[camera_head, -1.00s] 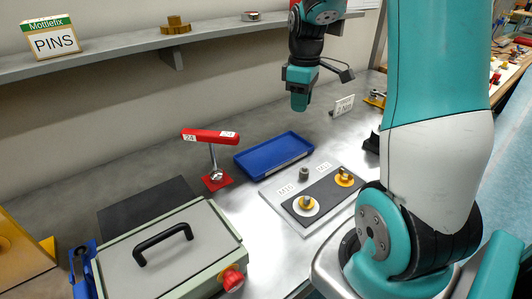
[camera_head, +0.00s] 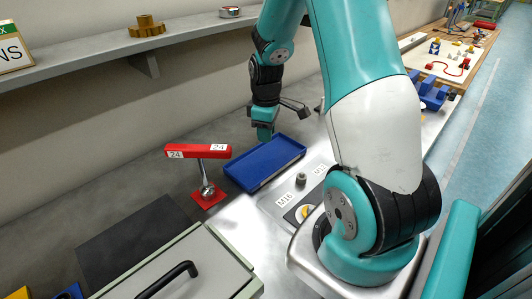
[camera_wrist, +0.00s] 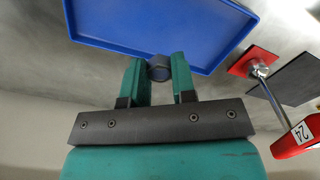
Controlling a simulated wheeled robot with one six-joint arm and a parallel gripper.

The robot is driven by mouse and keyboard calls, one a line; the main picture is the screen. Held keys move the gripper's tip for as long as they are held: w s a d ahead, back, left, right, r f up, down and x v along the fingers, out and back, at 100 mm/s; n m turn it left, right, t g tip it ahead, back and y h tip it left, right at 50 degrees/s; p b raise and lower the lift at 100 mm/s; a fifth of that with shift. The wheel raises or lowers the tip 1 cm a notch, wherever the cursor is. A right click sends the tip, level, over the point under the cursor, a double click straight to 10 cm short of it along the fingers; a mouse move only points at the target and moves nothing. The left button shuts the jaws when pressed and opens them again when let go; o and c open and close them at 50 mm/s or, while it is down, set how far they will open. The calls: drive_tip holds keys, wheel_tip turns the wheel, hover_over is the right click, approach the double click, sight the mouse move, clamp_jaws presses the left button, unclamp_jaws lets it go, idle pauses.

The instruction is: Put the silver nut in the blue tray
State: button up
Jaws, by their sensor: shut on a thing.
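The blue tray (camera_head: 250,172) lies on the grey bench, and it also fills the top of the wrist view (camera_wrist: 160,20). My gripper (camera_head: 265,137) points down at the tray's far edge. In the wrist view my gripper (camera_wrist: 159,60) has its two green fingers shut on a small grey ring-like piece, the silver nut (camera_wrist: 159,73). The nut shows in front of the tray's edge there. I cannot tell how high it is above the bench. In the head view the nut is hidden or too small to see.
A red lever (camera_head: 198,151) marked 24 stands left of the tray on a red base. A plate (camera_head: 270,200) marked M16 with a small grey post (camera_head: 300,179) lies right of it. A shelf (camera_head: 90,70) runs along the wall. A handled box (camera_head: 190,265) is in front.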

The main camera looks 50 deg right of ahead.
sight(266, 161)
wheel_tip(266, 161, down, 8)
drive_tip(key=shift+r, duration=0.1)
idle(0.4)
drive_tip(key=shift+f, duration=0.2)
drive_tip(key=o, duration=0.9)
drive_tip(key=shift+c, duration=0.2)
